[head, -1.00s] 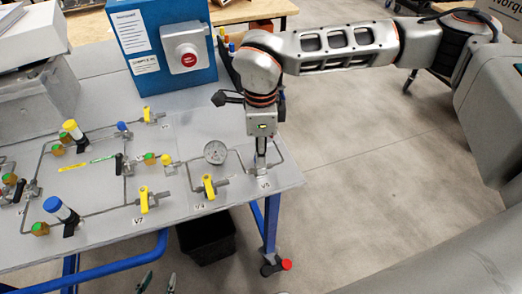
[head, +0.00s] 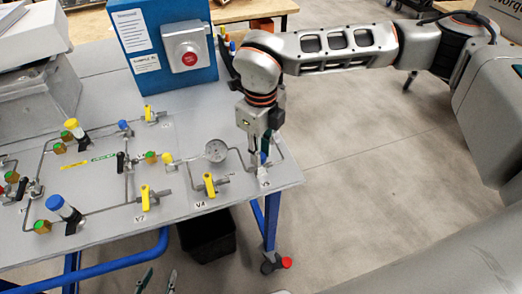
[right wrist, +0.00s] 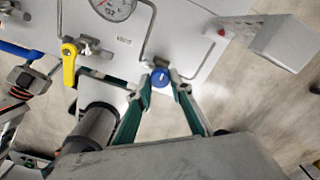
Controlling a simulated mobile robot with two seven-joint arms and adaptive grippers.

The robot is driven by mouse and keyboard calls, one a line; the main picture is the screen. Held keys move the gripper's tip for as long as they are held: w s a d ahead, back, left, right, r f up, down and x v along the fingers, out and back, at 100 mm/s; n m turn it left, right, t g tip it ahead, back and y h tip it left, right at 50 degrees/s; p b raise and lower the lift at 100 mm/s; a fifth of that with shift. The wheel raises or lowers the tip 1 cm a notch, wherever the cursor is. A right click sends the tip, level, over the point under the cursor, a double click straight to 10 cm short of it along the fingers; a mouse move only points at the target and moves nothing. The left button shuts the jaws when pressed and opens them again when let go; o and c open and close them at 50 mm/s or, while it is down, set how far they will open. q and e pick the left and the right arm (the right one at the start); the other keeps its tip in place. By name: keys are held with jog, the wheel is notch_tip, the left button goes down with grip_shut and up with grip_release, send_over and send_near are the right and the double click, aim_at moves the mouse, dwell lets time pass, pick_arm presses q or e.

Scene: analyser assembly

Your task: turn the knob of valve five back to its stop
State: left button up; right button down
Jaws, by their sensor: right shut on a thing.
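The blue round knob of valve five (right wrist: 160,77) sits at the table's right corner, by the V5 label. It shows as a small blue spot in the head view (head: 264,158). My right gripper (head: 259,163) points down over it. In the right wrist view its two green fingers (right wrist: 163,84) close on the knob from both sides. A white mark shows on the knob's top. My left gripper (head: 157,281) shows only as two fingertips at the bottom edge of the head view, apart with nothing between them.
A pressure gauge (head: 215,151) and the yellow-handled valve V4 (head: 209,184) stand left of valve five. A blue box with a red button (head: 165,50) stands at the back. Several more valves and pipes cover the panel. The floor right of the table is clear.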

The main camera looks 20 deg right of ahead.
dwell(0.5)
jog(key=c, duration=1.8)
grip_release()
notch_tip(320, 180, up, 12)
jog(key=shift+r, duration=0.1)
